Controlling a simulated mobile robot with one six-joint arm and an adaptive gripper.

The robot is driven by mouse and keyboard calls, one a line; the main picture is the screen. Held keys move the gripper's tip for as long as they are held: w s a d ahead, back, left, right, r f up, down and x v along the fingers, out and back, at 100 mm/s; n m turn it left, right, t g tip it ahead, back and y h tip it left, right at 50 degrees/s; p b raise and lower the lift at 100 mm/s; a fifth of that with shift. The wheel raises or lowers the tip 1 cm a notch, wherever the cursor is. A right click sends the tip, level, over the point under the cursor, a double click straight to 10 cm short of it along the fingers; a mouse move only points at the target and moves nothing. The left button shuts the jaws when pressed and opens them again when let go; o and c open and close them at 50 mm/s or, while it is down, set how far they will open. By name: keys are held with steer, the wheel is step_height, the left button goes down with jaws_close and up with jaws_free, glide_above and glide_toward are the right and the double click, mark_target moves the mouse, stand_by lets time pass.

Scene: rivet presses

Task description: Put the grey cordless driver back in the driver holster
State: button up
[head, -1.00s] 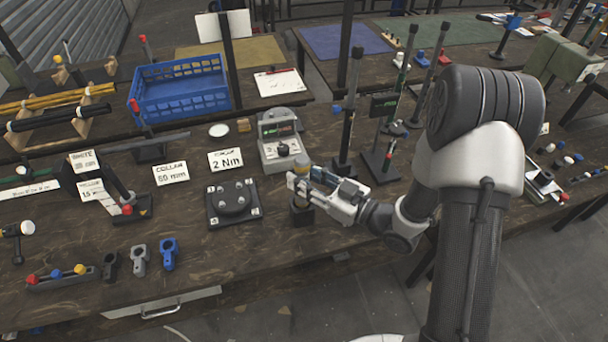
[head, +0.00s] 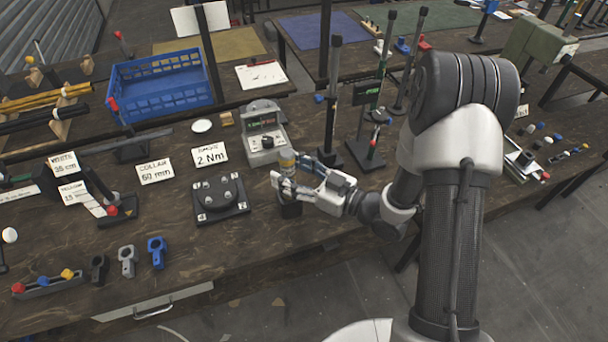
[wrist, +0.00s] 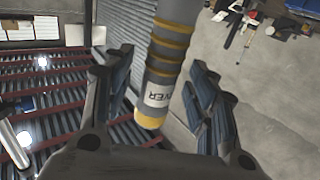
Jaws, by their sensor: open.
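The grey cordless driver (wrist: 168,50) shows large in the wrist view, with orange-brown bands, a white label reading "VER" and a yellow end. It lies between the two open fingers of my gripper (wrist: 165,68), with gaps visible beside it. In the head view my gripper (head: 286,176) is at the bench's right part, and the driver's banded top (head: 287,159) shows just above the fingers. A small dark cup-like stand (head: 290,209), possibly the driver holster, is directly below the fingers. The fingers hide whether the driver sits in it.
A grey tester (head: 263,140) with a screen stands just behind my gripper. A dark round-topped fixture plate (head: 221,199) lies to its left. Dark posts on bases (head: 335,158) stand close behind on the right. The bench front between the coloured clamps (head: 157,252) and gripper is clear.

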steer(key=v, duration=1.1)
steer(key=shift+d, duration=0.3)
steer(key=shift+r, duration=0.1)
steer(key=w+d+r+m+h, duration=0.1)
steer(key=w+d+r+h, duration=0.2)
steer(key=w+d+h, duration=0.6)
steer(key=s+d+r+m+h, duration=0.3)
steer(key=s+r+m+h, duration=0.15)
steer(key=r+h, duration=0.25)
steer(key=s+a+r+m+g, duration=0.2)
steer(key=s+a+g, duration=0.1)
steer(key=s, duration=0.8)
steer(key=s+a+r+m+g+y, duration=0.1)
steer(key=s+a, duration=0.4)
steer(key=s, duration=0.7)
steer(key=shift+s+r+m+g, duration=0.2)
steer(key=shift+r+m+g, duration=0.25)
steer(key=shift+m+g, duration=0.65)
